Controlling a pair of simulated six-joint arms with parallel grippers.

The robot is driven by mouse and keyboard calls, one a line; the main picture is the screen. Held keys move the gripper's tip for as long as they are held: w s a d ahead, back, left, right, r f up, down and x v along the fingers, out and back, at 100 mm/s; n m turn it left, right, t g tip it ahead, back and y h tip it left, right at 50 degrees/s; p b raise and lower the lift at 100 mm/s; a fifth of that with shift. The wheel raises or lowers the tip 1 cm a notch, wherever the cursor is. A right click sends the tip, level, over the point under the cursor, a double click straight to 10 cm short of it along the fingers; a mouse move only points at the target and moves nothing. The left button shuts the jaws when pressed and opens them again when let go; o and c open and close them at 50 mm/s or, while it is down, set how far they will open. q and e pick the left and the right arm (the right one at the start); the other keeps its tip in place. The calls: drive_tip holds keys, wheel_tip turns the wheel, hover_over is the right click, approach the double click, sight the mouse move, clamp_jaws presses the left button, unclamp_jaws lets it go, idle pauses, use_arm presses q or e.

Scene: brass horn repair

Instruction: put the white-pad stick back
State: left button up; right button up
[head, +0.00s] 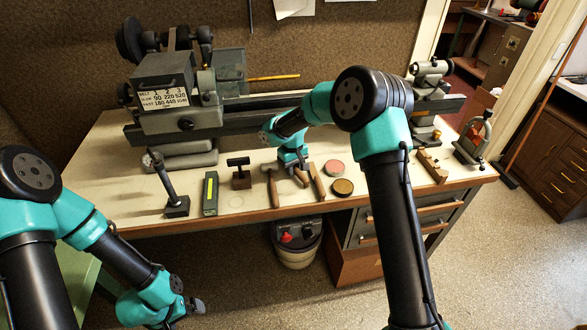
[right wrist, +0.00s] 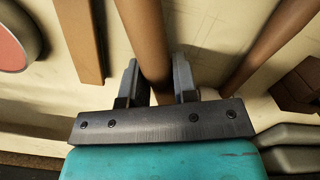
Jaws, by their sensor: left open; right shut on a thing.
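My right gripper (head: 300,174) is shut on a round brown wooden stick (head: 302,179) at the middle of the bench. In the right wrist view the gripper (right wrist: 155,85) has the stick (right wrist: 143,35) between its two fingers. No white pad shows on it, so I cannot tell whether it is the white-pad stick. A second round stick (head: 272,188) lies to its left, and a flat wooden stick (head: 316,184) is just to its right. The latter also shows in the right wrist view (right wrist: 82,35). My left gripper (head: 196,305) is open and empty, low in front of the bench.
A pink-topped tin (head: 334,167) and a brown tin (head: 342,187) stand right of the sticks. A dark T-handled block (head: 239,173), a green box (head: 210,194) and a black post tool (head: 168,185) stand left. A lathe (head: 180,105) runs along the back.

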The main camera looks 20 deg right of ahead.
drive_tip(key=shift+f, duration=0.1)
drive_tip(key=o, duration=0.8)
drive_tip(key=r, duration=1.2)
drive_tip(key=shift+w+a+r, duration=0.1)
drive_tip(key=shift+w, duration=0.25)
